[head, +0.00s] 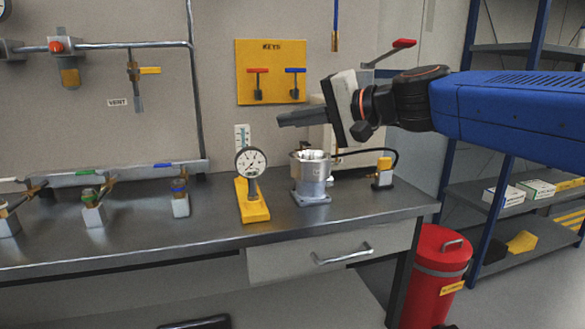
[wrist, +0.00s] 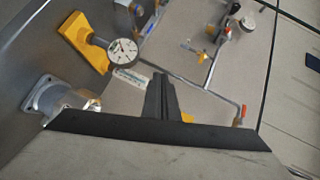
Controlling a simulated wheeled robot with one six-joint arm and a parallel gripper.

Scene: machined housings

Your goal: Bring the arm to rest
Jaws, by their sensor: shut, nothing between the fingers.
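My gripper (head: 290,119) is in the air above the bench, with my arm reaching in from the right in the head view. Its fingers point left and are shut with nothing held; they also show at the centre of the wrist view (wrist: 160,92). A machined metal housing (head: 311,178) stands upright on the bench below the gripper, apart from it. The housing shows at the left of the wrist view (wrist: 62,103), partly hidden by the gripper body.
A dial gauge on a yellow base (head: 255,205) stands left of the housing. Several small valve blocks line the bench (head: 130,240) at left. A yellow key board (head: 270,72) hangs on the wall. A red bin (head: 436,275) and shelves (head: 520,195) are at right.

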